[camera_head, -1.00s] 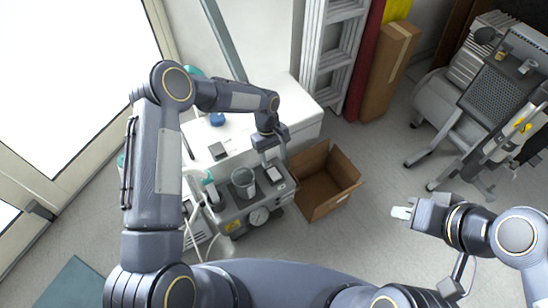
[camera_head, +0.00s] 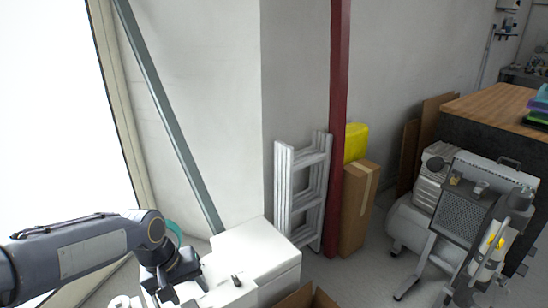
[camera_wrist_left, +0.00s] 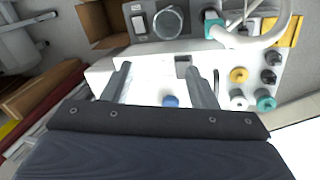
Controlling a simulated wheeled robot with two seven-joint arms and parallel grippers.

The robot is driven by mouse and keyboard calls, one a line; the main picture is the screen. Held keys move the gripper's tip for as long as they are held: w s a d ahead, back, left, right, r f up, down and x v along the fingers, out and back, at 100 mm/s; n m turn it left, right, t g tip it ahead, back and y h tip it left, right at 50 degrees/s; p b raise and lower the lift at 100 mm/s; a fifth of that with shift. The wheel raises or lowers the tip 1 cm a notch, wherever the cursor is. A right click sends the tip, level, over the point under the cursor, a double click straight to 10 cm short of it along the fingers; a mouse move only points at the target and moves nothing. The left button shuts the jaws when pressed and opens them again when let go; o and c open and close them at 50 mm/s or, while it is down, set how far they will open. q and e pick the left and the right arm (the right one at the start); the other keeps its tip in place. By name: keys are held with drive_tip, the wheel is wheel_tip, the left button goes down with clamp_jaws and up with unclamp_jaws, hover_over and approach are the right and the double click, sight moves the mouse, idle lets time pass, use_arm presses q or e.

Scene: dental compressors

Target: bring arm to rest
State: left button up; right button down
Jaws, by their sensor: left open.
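My left arm comes in from the left in the head view, with its gripper (camera_head: 168,294) low near the bottom edge, over the left part of a white cabinet (camera_head: 262,250). In the left wrist view the two fingers (camera_wrist_left: 160,75) are spread apart with nothing between them. Beyond them lie the white top and a blue round item (camera_wrist_left: 170,101). My right arm and gripper are outside both views.
An open cardboard box (camera_head: 308,298) stands beside the cabinet. A white ladder (camera_head: 303,190), a red post (camera_head: 338,130) and a tall carton (camera_head: 356,215) stand behind. A wheeled compressor (camera_head: 455,215) is at right. Caps and hoses (camera_wrist_left: 265,75) show in the wrist view.

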use_arm(q)
drive_tip(key=s+a+r+m+t+h, duration=0.1)
drive_tip(key=s+r+t, duration=0.1)
drive_tip(key=s, duration=0.7)
drive_tip(key=s+a+r+m+t, duration=0.1)
drive_tip(key=s+r+t, duration=0.1)
drive_tip(key=s, duration=0.7)
wheel_tip(320, 180, up, 19)
drive_tip(key=p, duration=1.9)
drive_tip(key=shift+s+m, duration=0.25)
drive_tip(key=shift+m, duration=0.05)
drive_tip(key=shift+d, duration=0.1)
